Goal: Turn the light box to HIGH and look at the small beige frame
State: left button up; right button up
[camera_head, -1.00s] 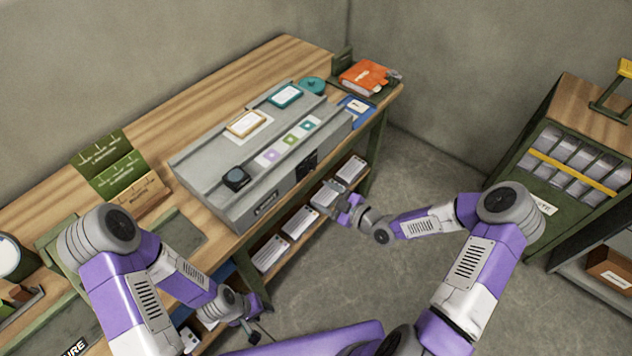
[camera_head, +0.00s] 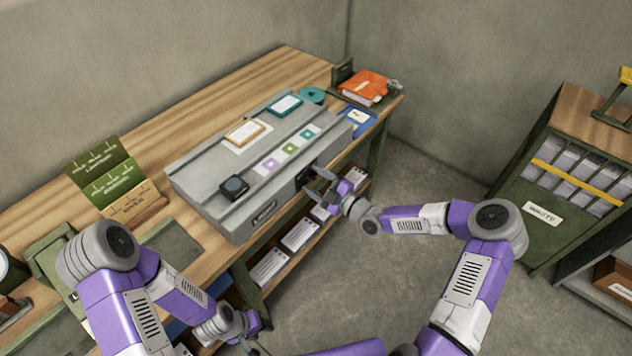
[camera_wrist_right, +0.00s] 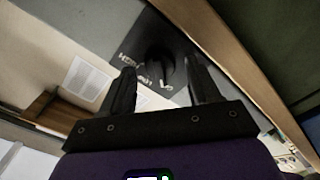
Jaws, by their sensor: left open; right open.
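The grey light box (camera_head: 205,172) lies on the wooden bench. Its dark knob panel (camera_head: 303,177) is on the front face; the right wrist view shows the black knob (camera_wrist_right: 160,65) with white lettering around it, partly unreadable. My right gripper (camera_head: 322,186) is open in front of the panel, its fingers (camera_wrist_right: 163,88) pointing at the knob on either side of it, seemingly not touching. My left gripper (camera_head: 250,340) is open and empty, low at the bench's front.
An orange book (camera_head: 365,85) is at the bench's far end. Shelves with papers (camera_head: 300,235) lie below.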

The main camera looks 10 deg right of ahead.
jog(key=shift+c, duration=0.2)
jog(key=c, duration=1)
